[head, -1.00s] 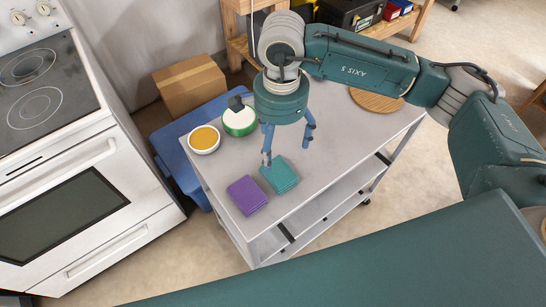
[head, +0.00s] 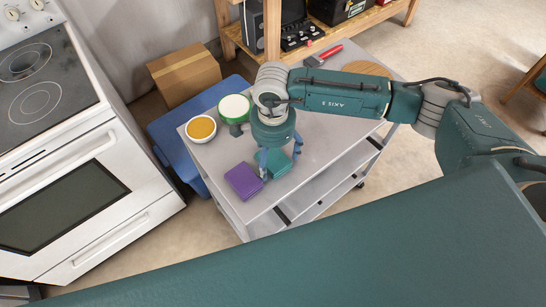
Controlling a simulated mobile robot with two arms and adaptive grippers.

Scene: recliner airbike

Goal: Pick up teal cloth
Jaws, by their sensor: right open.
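The teal cloth (head: 279,166) is a folded square lying flat on the top of the grey cart, beside a folded purple cloth (head: 243,181). My right gripper (head: 281,165) points down over the teal cloth, with its blue fingers apart at the cloth's left and right sides. The gripper body hides the far part of the cloth. I cannot tell whether the fingertips touch the cloth or the cart top. My left gripper is out of view.
The cart top (head: 325,133) also holds a bowl of orange content (head: 201,129), a green-rimmed white round item (head: 234,107), a red-handled tool (head: 323,57) and a round wooden board (head: 368,68). A stove (head: 75,170), blue bin (head: 180,140) and cardboard box (head: 185,74) stand left.

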